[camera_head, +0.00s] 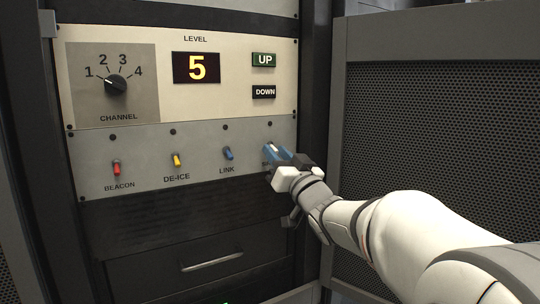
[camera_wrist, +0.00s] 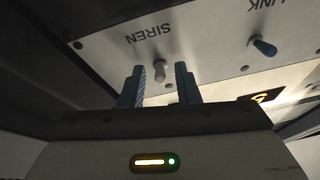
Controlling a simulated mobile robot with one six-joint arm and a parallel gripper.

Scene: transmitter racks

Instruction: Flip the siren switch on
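To the left are the blue link switch (camera_head: 228,153), yellow de-ice switch (camera_head: 176,160) and red beacon switch (camera_head: 116,167). Above are the channel knob (camera_head: 116,84), the level display (camera_head: 196,68) reading 5, and UP (camera_head: 264,60) and DOWN (camera_head: 264,92) buttons. A drawer handle (camera_head: 212,262) is below.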

